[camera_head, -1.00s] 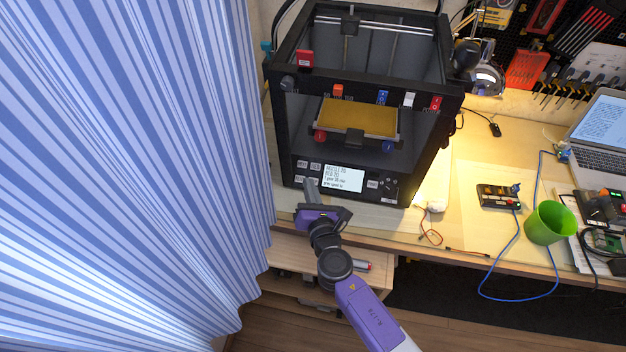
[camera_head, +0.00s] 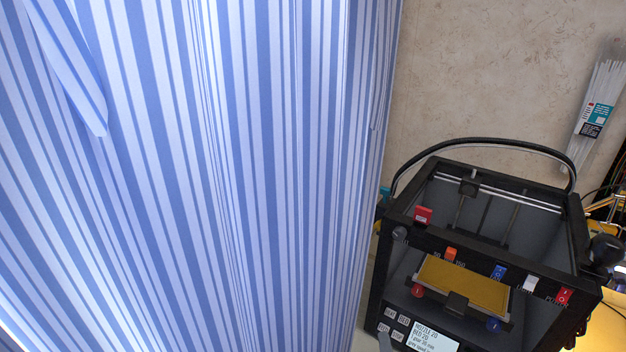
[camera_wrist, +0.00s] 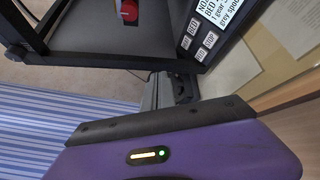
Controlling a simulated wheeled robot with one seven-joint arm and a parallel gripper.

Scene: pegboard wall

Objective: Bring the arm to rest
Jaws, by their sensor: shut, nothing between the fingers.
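My gripper (camera_wrist: 160,92) shows in the wrist view, with its purple body across the bottom and its grey fingers pointing up the picture. It is shut and empty. The fingers point toward the front of the black 3D printer (camera_wrist: 110,30), close to its button panel (camera_wrist: 203,38); I cannot tell whether they touch it. The rest of my arm is out of that view.
A blue and white striped curtain (camera_head: 200,180) fills the left of the head view and also shows in the wrist view (camera_wrist: 50,125). Bare wall (camera_head: 480,70) lies behind the printer. A bundle of white cable ties (camera_head: 600,95) hangs at the right.

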